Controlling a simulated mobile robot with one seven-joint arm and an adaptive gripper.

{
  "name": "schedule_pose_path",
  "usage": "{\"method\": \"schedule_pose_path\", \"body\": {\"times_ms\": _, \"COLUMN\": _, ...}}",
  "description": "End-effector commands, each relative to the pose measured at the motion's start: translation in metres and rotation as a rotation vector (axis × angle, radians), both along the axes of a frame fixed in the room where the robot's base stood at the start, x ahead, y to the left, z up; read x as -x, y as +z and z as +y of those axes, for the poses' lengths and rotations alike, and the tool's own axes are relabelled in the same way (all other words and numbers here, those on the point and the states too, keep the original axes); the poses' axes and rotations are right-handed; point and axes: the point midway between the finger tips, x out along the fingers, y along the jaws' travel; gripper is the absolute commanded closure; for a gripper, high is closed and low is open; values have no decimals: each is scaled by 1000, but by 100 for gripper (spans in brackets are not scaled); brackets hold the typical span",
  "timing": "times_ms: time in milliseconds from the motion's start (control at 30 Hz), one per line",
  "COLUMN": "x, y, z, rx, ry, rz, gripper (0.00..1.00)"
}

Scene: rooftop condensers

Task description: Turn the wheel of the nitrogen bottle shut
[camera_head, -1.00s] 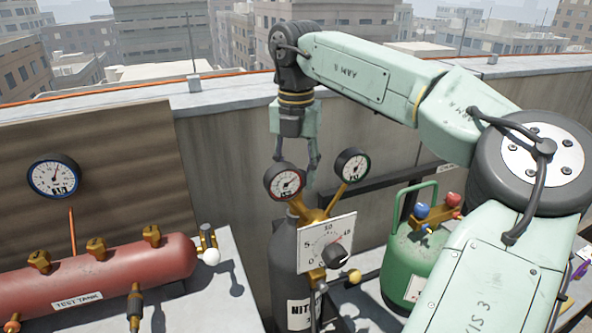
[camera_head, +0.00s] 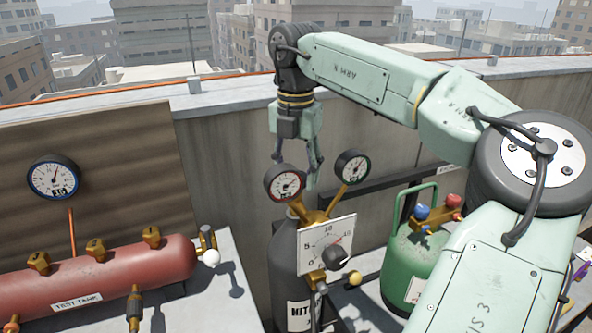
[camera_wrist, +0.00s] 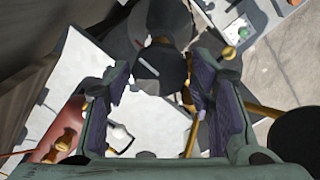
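The dark grey nitrogen bottle (camera_head: 287,255) stands upright in the middle of the head view, its white label partly cut by the frame. Brass fittings (camera_head: 308,212) on its top carry two round gauges, red-rimmed (camera_head: 285,183) and green-rimmed (camera_head: 352,166). A white dial plate (camera_head: 312,246) with a black knob (camera_head: 335,257) faces me. I cannot make out the bottle's wheel for certain in the head view. My gripper (camera_head: 297,160) points down above the gauges, fingers apart. In the wrist view my gripper (camera_wrist: 163,100) is open, with nothing held; a dark rounded part (camera_wrist: 160,64) shows beyond the fingertips.
A red test tank (camera_head: 100,280) with brass valves lies at the left, below a wall gauge (camera_head: 53,177). A green cylinder (camera_head: 414,255) with a handle and a blue-and-red-knobbed manifold (camera_head: 437,214) stands at the right. A parapet wall (camera_head: 222,150) runs behind.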

Motion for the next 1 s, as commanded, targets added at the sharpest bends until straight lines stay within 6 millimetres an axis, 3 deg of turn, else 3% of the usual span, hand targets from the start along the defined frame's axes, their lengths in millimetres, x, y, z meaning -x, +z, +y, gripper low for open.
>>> {"method": "schedule_pose_path", "body": {"times_ms": 133, "x": 0, "y": 0, "z": 0, "rx": 0, "ry": 1, "rz": 0, "gripper": 38}}
{"method": "schedule_pose_path", "body": {"times_ms": 467, "x": 0, "y": 2, "z": 0, "rx": 0, "ry": 2, "rz": 0, "gripper": 38}}
{"method": "schedule_pose_path", "body": {"times_ms": 800, "x": 0, "y": 52, "z": 1, "rx": -1, "ry": 3, "rz": -2, "gripper": 38}}
{"method": "schedule_pose_path", "body": {"times_ms": 1000, "x": 0, "y": 72, "z": 0, "rx": 0, "ry": 2, "rz": 0, "gripper": 38}}
